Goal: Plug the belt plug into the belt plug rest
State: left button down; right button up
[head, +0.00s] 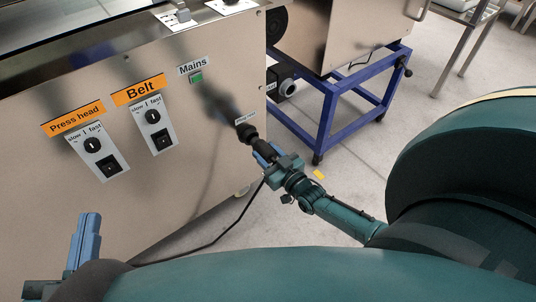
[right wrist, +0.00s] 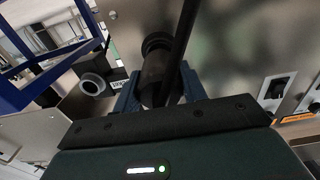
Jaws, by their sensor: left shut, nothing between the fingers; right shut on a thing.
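My right gripper (head: 268,153) is shut on the black belt plug (head: 262,148), just in front of the steel machine panel. The black round belt plug rest (head: 246,131) is on the panel under a small white label, in line with the plug. The two look close together; I cannot tell whether the plug is seated. In the right wrist view the plug (right wrist: 153,82) is between the blue fingers, and a dark ring lies beyond it. The black cable (head: 232,222) hangs from the plug toward the lower left. My left gripper (head: 88,222) is shut and empty at the lower left.
The panel carries Press head (head: 92,146) and Belt (head: 153,118) switches and a green Mains button (head: 197,78). A grey round socket (head: 289,87) is to the right. A blue frame stand (head: 330,120) stands behind on the floor. Open floor lies right of the panel.

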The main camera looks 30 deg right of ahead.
aim_at(261, 147)
jog(key=shift+w+a, duration=0.1)
jog(key=shift+w, duration=0.5)
jog(key=shift+w+b, duration=0.6)
jog(key=shift+w, duration=0.3)
jog(key=o, duration=1.2)
jog(key=shift+o, duration=0.2)
jog(key=shift+o, duration=0.9)
jog(key=shift+s, duration=0.3)
